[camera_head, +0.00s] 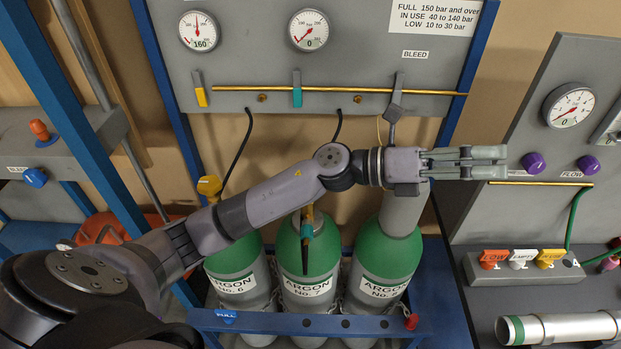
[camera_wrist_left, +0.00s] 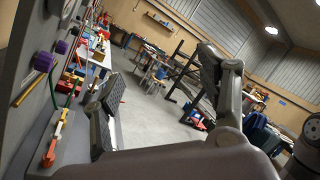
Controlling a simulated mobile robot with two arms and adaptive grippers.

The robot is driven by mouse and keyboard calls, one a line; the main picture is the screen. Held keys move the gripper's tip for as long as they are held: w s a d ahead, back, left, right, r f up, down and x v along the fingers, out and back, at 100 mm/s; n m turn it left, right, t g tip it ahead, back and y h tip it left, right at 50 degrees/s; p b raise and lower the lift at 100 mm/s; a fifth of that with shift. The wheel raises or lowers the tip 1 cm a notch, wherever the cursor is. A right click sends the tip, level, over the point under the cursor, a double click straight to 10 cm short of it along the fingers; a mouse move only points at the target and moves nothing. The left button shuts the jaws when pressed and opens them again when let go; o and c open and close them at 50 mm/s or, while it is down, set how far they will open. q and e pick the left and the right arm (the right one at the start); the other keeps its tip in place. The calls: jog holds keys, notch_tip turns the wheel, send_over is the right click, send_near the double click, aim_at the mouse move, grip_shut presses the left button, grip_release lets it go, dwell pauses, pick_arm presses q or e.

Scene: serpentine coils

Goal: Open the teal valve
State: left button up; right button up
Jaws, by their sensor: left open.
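The teal valve (camera_head: 297,88) is a small lever hanging upright on the grey panel (camera_head: 350,75), on the brass pipe below the right-hand gauge. It is uncovered in the head view, and I cannot make it out in the left wrist view. My left gripper (camera_head: 503,162) reaches across to the right, lower than the teal valve and well to its right. It points away from the valve. In the left wrist view the gripper's fingers (camera_wrist_left: 155,85) are spread apart with nothing between them. My right gripper is in neither view.
A yellow lever (camera_head: 201,95) and a grey lever (camera_head: 396,92) flank the teal valve. Two gauges (camera_head: 308,30) sit above. Green-topped argon cylinders (camera_head: 308,255) stand below, partly behind my arm. A blue post (camera_head: 78,110) rises at left. Another grey panel (camera_head: 535,130) stands at right.

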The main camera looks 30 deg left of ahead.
pick_arm(q)
jog(key=w+a+f+m+g+y, duration=0.1)
jog(key=a+f+m+g+y, duration=0.5)
jog(key=a+f+m+y, duration=0.35)
jog(key=w+a+r+y, duration=0.15)
jog(key=a+y, duration=0.35)
jog(key=a, duration=0.6)
jog(key=s+a+r+y, duration=0.15)
jog(key=a+y, duration=0.35)
jog(key=a, duration=0.6)
jog(key=shift+m, duration=0.35)
jog(key=f+p, duration=0.1)
jog(key=f, duration=0.4)
jog(key=f+p, duration=0.2)
jog(key=f, duration=0.3)
jog(key=w+f+p, duration=0.1)
jog(key=f, duration=0.4)
jog(key=shift+f, duration=0.4)
jog(key=shift+c, duration=0.3)
jog(key=c, duration=1.1)
